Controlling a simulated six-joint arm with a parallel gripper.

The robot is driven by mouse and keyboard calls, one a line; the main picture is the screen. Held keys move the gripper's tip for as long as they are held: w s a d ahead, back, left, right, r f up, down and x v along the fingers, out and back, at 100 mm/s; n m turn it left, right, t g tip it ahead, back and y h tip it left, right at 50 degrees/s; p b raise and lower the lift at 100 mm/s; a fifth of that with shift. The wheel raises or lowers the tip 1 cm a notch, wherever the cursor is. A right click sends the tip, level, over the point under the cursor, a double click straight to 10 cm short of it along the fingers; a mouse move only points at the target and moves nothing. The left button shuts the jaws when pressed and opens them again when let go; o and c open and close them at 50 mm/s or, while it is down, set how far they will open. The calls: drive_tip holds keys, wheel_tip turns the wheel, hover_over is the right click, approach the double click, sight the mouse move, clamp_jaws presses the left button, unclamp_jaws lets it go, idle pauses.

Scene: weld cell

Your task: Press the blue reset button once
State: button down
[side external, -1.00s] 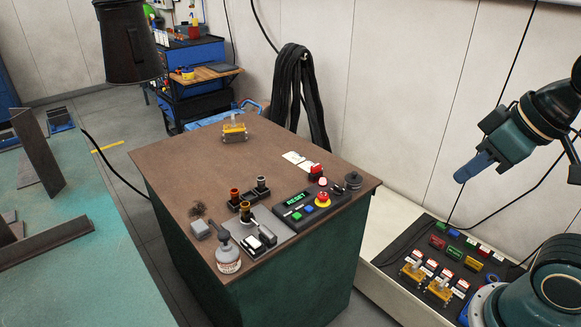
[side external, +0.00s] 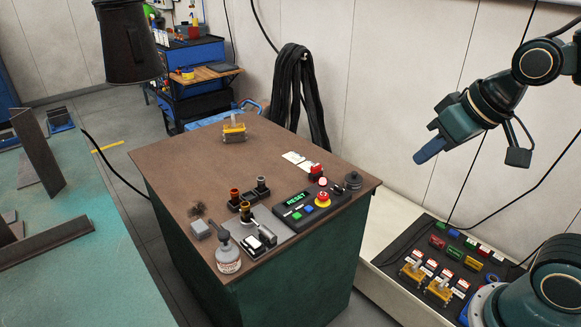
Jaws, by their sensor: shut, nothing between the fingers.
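The blue reset button (side external: 309,209) sits on a black control box (side external: 286,220) near the right front of the brown-topped bench. The box has a lit green display reading RESET (side external: 295,199). A green button (side external: 297,215) is just left of the blue one, and a red emergency-stop knob on a yellow ring (side external: 323,200) is to its right. My gripper (side external: 418,158) is shut and empty, with its blue fingers together. It is in the air to the right of the bench, well above and apart from the button, pointing down-left.
A dark round part (side external: 353,180) stands at the bench's right corner. A yellow-based fixture (side external: 234,130) stands at the back. A low panel (side external: 440,262) with several switches is at right.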

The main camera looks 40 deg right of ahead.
drive_tip(key=w+f+m+t, duration=0.1)
drive_tip(key=w+f+m, duration=0.3)
drive_tip(key=w, duration=1.1)
drive_tip(key=m+t, duration=0.2)
drive_tip(key=m, duration=0.1)
hover_over(309, 209)
wheel_tip(309, 209, down, 16)
drive_tip(key=shift+s+d+r+y, duration=0.15)
drive_tip(key=shift+s+r+y, duration=0.05)
drive_tip(key=shift+s+y, duration=0.2)
drive_tip(key=shift+f, duration=0.1)
drive_tip(key=shift+f, duration=4.25)
drive_tip(key=shift+f, duration=0.2)
drive_tip(key=shift+f, duration=0.25)
